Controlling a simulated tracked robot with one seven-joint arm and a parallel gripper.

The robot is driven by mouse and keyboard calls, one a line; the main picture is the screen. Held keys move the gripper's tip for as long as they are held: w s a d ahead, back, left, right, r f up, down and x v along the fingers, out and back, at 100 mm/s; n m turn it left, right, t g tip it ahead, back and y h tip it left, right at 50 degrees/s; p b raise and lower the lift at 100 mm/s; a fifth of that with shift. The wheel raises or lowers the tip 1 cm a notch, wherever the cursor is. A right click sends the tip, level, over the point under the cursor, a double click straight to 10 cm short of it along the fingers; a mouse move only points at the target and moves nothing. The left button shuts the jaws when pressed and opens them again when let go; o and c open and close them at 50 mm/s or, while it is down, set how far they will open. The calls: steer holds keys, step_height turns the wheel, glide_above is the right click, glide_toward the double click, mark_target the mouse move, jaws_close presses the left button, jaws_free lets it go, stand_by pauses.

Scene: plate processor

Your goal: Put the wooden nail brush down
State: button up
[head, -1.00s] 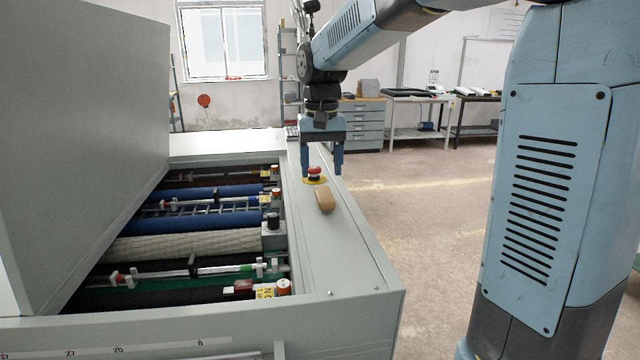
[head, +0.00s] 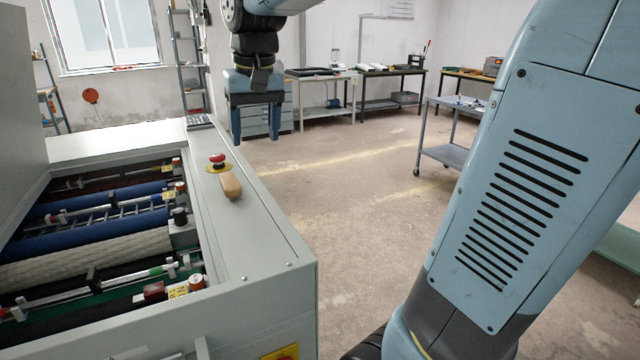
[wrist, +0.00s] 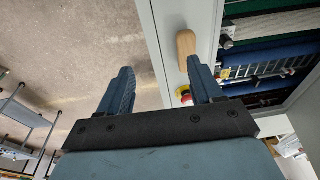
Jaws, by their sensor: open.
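The wooden nail brush (head: 231,186) lies on the light grey top edge of the plate processor (head: 262,238), just in front of the red emergency button. It also shows in the wrist view (wrist: 186,48), on the same ledge, ahead of and apart from the fingers. My gripper (head: 255,136) is open and empty. In the head view it hangs to the upper right of the brush. In the wrist view the two blue fingers (wrist: 160,88) are spread wide, with floor and part of the ledge between them.
The red emergency button (head: 217,160) on its yellow base stands close behind the brush. The processor's open bay with rollers (head: 95,235) lies to the left. Open floor (head: 360,200) is to the right, with a grey trolley (head: 447,153) beyond.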

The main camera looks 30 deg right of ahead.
steer(key=s+d+f+t, duration=0.2)
steer(key=s+d+f, duration=0.1)
steer(key=s, duration=0.4)
steer(key=s+d+f+t, duration=0.1)
steer(key=s+d+f, duration=0.2)
steer(key=s, duration=0.5)
steer(key=shift+s+d+f+t, duration=0.15)
steer(key=shift+d+f+t, duration=0.15)
steer(key=shift+t, duration=0.1)
steer(key=shift+o, duration=0.3)
step_height(320, 180, up, 8)
steer(key=r+g, duration=0.1)
steer(key=g, duration=0.5)
glide_above(229, 180)
step_height(229, 180, down, 14)
steer(key=shift+f, duration=0.1)
